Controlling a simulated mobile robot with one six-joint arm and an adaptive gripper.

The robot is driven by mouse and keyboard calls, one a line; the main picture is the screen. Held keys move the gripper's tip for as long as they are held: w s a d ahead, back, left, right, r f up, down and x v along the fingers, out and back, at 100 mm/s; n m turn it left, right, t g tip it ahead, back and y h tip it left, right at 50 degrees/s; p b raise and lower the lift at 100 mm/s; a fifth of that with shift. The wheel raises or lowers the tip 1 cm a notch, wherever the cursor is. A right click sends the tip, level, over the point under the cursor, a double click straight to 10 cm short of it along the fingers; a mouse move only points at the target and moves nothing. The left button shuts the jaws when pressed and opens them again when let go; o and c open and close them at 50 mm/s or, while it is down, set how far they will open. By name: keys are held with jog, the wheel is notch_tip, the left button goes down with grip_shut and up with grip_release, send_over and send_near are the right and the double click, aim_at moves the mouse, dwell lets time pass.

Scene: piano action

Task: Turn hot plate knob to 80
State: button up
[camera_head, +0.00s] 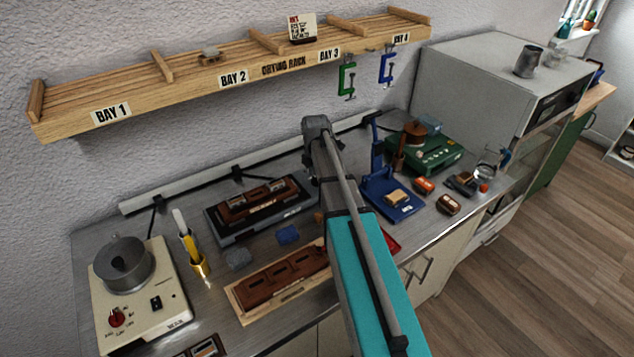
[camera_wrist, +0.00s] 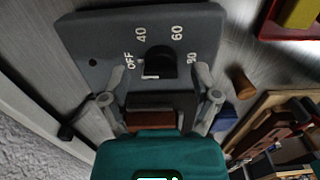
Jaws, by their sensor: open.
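In the wrist view a dark grey panel (camera_wrist: 100,42) carries the white marks OFF, 40, 60 and 80 around a black knob (camera_wrist: 162,60). A white mark shows at the knob's lower left, on the side of OFF; its exact setting is hard to tell. My gripper (camera_wrist: 160,78) is open, with one finger on each side of the knob and no clear contact. A dark and brown block shows between the finger bases. In the head view my arm hides the gripper and this knob. A dark grey unit with a brown block on top (camera_head: 228,228) stands left of my arm.
A cream heater with a metal pot (camera_head: 123,264) and a red knob stands at the bench's left end. A brown slotted block on a wooden board (camera_head: 240,300) lies in front. A blue press (camera_head: 388,205) stands right of my arm. A wooden rack (camera_head: 200,84) hangs above.

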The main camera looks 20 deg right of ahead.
jog(key=shift+f, duration=0.35)
jog(key=c, duration=1)
jog(key=shift+d, duration=0.15)
grip_shut()
